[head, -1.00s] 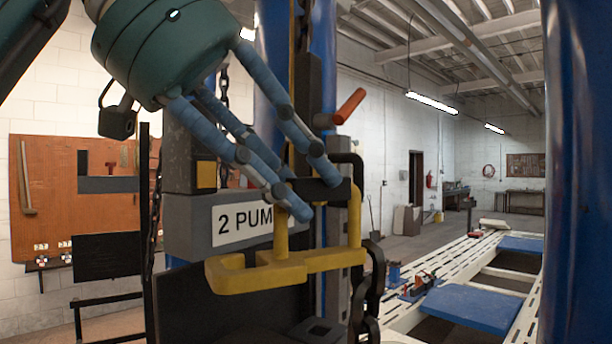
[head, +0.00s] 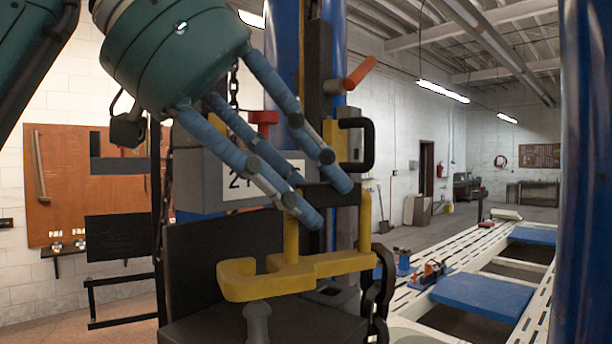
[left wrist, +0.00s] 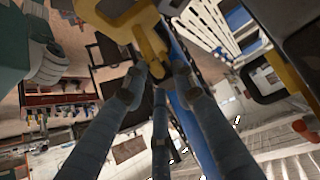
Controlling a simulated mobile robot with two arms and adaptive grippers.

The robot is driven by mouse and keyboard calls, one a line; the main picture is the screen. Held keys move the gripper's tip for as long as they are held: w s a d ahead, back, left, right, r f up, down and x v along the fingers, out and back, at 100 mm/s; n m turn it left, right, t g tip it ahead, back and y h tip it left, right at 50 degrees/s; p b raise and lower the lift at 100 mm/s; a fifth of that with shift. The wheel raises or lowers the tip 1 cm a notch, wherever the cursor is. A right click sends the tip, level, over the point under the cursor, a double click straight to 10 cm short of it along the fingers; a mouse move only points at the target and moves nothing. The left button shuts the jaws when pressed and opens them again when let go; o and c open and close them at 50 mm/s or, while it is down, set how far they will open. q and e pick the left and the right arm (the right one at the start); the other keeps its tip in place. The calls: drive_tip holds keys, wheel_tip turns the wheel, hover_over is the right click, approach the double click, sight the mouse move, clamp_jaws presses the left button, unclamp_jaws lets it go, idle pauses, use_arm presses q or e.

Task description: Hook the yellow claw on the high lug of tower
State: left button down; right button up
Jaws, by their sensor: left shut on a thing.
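The yellow claw (head: 290,275) is a thick bar with two uprights and a hooked left end. My left gripper (head: 318,205) is shut on a dark crosspiece between the claw's uprights and holds it in front of the tower (head: 285,40), a blue post. A black loop (head: 370,148) on a yellow plate, seemingly the high lug, stands above the claw's right upright; they look apart. The left wrist view shows the claw (left wrist: 125,20) at the top, in my left fingers (left wrist: 158,75), and the loop (left wrist: 262,88) at right. Depth between claw and loop is unclear. My right gripper is out of view.
An orange-red lever (head: 361,73) juts out above the loop. A grey labelled box (head: 200,185) is behind my fingers. Dark chain links (head: 380,290) hang at the claw's right end. A blue post (head: 585,170) stands at right. A white slotted frame (head: 480,262) lies beyond.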

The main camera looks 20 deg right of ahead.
sight(328, 260)
use_arm(q)
drive_tip(key=shift+f, duration=0.5)
drive_tip(key=shift+f+b, duration=0.6)
drive_tip(key=shift+b, duration=0.05)
drive_tip(key=shift+f+b, duration=0.4)
drive_tip(key=shift+f, duration=0.2)
drive_tip(key=shift+f+b, duration=0.5)
drive_tip(key=shift+f, duration=0.3)
drive_tip(key=c, duration=1.4)
unclamp_jaws()
drive_tip(key=shift+o, duration=0.3)
drive_tip(key=shift+f, duration=0.1)
